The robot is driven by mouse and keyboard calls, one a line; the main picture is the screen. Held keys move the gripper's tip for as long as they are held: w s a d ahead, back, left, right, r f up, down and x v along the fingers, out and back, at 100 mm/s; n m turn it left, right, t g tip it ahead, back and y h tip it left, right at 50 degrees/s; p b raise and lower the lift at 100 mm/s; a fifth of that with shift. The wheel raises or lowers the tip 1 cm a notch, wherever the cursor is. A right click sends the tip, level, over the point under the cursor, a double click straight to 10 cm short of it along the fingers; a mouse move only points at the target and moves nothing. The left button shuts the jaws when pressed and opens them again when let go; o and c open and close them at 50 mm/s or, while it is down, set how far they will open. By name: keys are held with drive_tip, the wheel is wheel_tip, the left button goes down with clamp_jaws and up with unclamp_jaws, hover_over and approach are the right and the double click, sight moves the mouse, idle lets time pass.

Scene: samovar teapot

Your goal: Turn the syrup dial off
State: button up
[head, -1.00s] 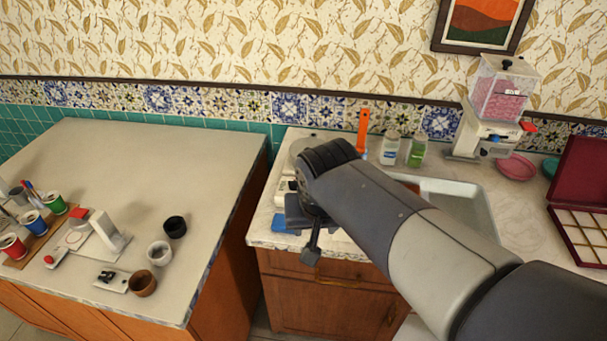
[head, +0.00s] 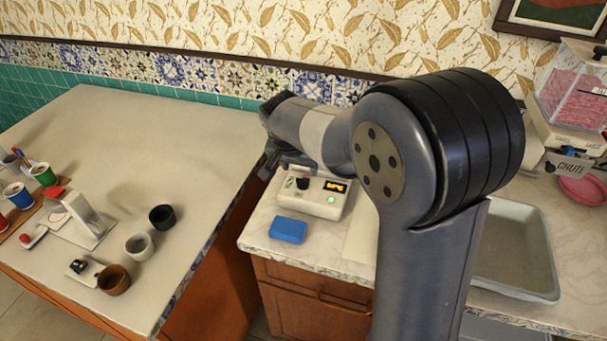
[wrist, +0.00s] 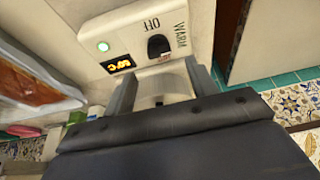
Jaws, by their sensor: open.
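A white control box (head: 322,201) stands on the right counter, with a black dial knob (head: 303,183), an orange display and a lit green lamp. In the wrist view the same dial (wrist: 157,46) has OFF and WARM printed around it and a small red label below. Where its pointer aims is unclear. My gripper (wrist: 163,90) is open. Its two fingers stand apart below the dial in the wrist view, with a pale rounded thing (wrist: 160,82) between them. The fingers do not visibly touch the dial. In the head view my gripper (head: 272,162) is small and partly hidden.
A blue block (head: 287,230) lies in front of the box. A grey tray (head: 515,250) and a pink candy dispenser (head: 575,95) are to the right. The left table holds cups, including a brown one (head: 114,279). Its back is clear.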

sight(303, 178)
drive_tip(key=x, duration=0.6)
drive_tip(key=shift+c, duration=0.3)
drive_tip(key=c, duration=0.9)
